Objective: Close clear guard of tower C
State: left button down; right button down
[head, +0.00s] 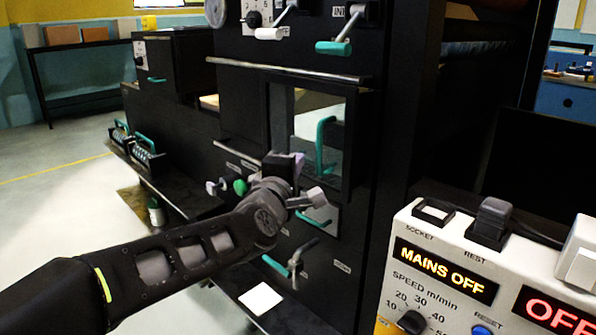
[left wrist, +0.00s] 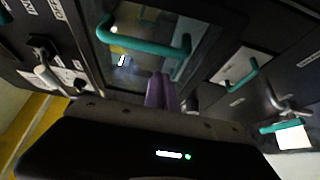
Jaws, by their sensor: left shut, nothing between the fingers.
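The clear guard (head: 305,108) is a see-through panel in a dark frame on the front of the black machine tower, with a teal bar handle (head: 325,145). I cannot tell whether it stands slightly ajar or lies flush. In the left wrist view, the guard (left wrist: 130,75) and its teal handle (left wrist: 145,47) fill the upper middle. My left gripper (head: 298,162) is in front of the guard's lower left part, its purple fingertips shut and empty. The fingertips (left wrist: 160,90) show just below the handle, seemingly apart from it. My right gripper is not in view.
A teal-handled drawer (head: 318,217) and a teal-tipped lever (head: 275,265) are below the guard. Levers with white (head: 269,34) and teal (head: 333,48) grips are above. A control console (head: 450,265) reading MAINS OFF stands at lower right. Open floor lies at left.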

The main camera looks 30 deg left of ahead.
pick_arm(q)
jog(key=a+v, duration=0.1)
jog(key=v, duration=0.8)
jog(key=shift+s+p, duration=0.35)
jog(key=shift+s, duration=0.2)
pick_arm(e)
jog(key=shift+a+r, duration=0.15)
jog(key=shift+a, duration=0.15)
